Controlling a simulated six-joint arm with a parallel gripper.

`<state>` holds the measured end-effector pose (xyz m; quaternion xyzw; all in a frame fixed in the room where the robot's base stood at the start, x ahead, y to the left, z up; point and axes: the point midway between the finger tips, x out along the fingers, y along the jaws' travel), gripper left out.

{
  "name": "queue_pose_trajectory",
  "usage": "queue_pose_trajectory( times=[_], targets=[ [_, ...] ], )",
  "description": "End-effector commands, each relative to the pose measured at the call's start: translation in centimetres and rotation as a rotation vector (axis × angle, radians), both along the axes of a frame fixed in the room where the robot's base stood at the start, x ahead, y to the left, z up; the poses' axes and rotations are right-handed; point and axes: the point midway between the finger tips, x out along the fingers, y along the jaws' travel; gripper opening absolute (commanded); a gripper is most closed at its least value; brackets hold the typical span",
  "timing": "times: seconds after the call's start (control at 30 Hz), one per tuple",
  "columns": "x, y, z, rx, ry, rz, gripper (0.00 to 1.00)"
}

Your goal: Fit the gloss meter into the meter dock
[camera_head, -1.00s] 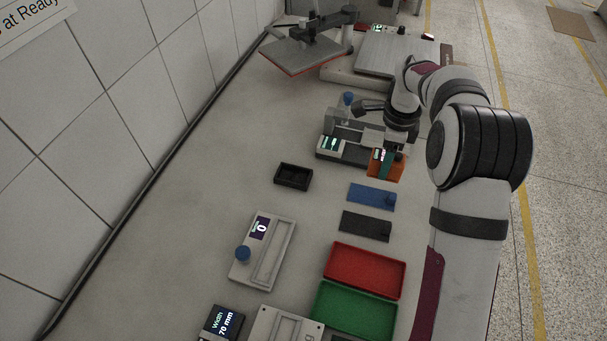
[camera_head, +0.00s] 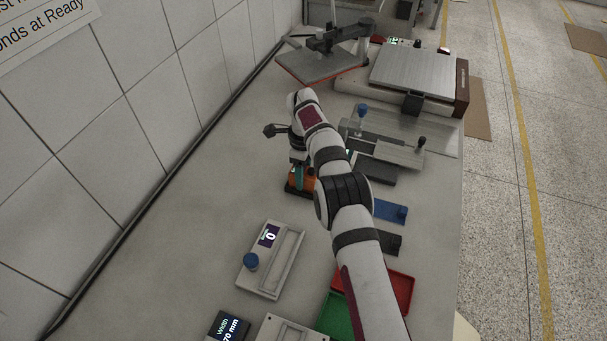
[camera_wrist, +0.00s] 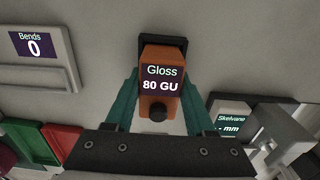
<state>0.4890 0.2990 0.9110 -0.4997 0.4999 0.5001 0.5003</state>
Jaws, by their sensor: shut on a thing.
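The gloss meter (camera_wrist: 160,68) is an orange block whose dark screen reads "Gloss 80 GU", with a black knob below the screen. In the wrist view it sits between the teal fingers of my gripper (camera_wrist: 159,98), which is shut on it. In the head view the meter (camera_head: 308,184) shows orange beneath my gripper (camera_head: 299,178). The meter dock (camera_head: 289,188) is a small black tray under the meter. Its dark rim (camera_wrist: 184,43) shows past the meter's far end in the wrist view; the meter hides the rest. I cannot tell whether the meter touches the dock.
A grey bend tester (camera_head: 267,262) with a blue knob stands nearer on the bench. Red (camera_head: 400,290) and green (camera_head: 340,318) trays lie beside my arm. A blue panel (camera_head: 388,210) and a clear-covered device (camera_head: 400,148) are to the right. Bench left of the dock is clear.

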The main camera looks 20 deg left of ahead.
Motion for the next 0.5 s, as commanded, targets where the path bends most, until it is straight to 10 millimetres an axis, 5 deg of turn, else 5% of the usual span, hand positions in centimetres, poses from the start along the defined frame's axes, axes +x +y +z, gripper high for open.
queue_pose_trajectory(
  times=[0.37, 0.4, 0.5],
  targets=[
    [0.03, -0.04, -0.71, 0.001, -0.001, -0.001, 0.00],
    [0.03, -0.05, -0.71, 0.001, 0.000, -0.001, 0.62],
    [0.03, -0.05, -0.69, 0.001, 0.000, -0.001, 0.80]
  ],
)
